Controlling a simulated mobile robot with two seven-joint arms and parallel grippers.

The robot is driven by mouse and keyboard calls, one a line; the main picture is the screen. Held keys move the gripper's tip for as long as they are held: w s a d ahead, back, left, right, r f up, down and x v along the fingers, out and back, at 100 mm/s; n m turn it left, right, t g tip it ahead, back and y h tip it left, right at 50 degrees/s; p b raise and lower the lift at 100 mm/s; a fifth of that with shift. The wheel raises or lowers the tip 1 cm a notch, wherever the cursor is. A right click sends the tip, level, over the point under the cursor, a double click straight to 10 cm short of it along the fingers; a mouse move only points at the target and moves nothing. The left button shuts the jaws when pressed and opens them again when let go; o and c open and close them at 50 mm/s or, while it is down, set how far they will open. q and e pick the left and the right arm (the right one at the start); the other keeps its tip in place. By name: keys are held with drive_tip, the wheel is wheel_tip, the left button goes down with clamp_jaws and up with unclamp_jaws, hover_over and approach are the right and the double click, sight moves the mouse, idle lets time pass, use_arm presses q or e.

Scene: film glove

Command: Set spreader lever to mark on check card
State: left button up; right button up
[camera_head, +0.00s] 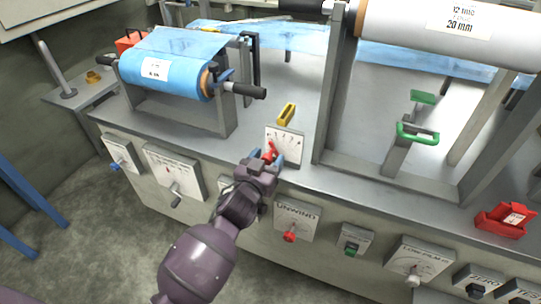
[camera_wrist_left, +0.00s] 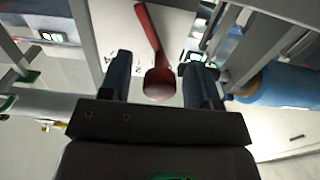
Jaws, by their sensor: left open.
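The spreader lever (camera_head: 270,152) is red and sits on a white scale plate (camera_head: 288,138) with printed numbers, on the front edge of the machine. In the left wrist view the lever (camera_wrist_left: 149,28) is a slim red arm with a round hub, slightly tilted. My left gripper (camera_head: 266,157) is open at the plate, with its blue-grey fingers on either side of the lever's hub; gaps show at both sides in the wrist view (camera_wrist_left: 160,66). The exact mark is too small to read. A red holder (camera_head: 490,222) with a small white card stands far right; I cannot tell whether this is the check card.
A blue film roll (camera_head: 165,70) on a stand is at the back left. A yellow block (camera_head: 287,114) lies behind the plate. Grey frame posts (camera_head: 335,90) rise to the right, near green handles (camera_head: 417,133). A red UNWIND knob (camera_head: 290,236) is on the front panel.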

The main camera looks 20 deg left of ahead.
use_arm(q)
drive_tip(key=shift+w, duration=0.75)
use_arm(e)
drive_tip(key=shift+w+r, duration=0.2)
drive_tip(key=shift+r, duration=0.05)
use_arm(q)
drive_tip(key=c, duration=0.9)
use_arm(e)
drive_tip(key=shift+s+f, duration=0.1)
drive_tip(key=shift+f, duration=0.05)
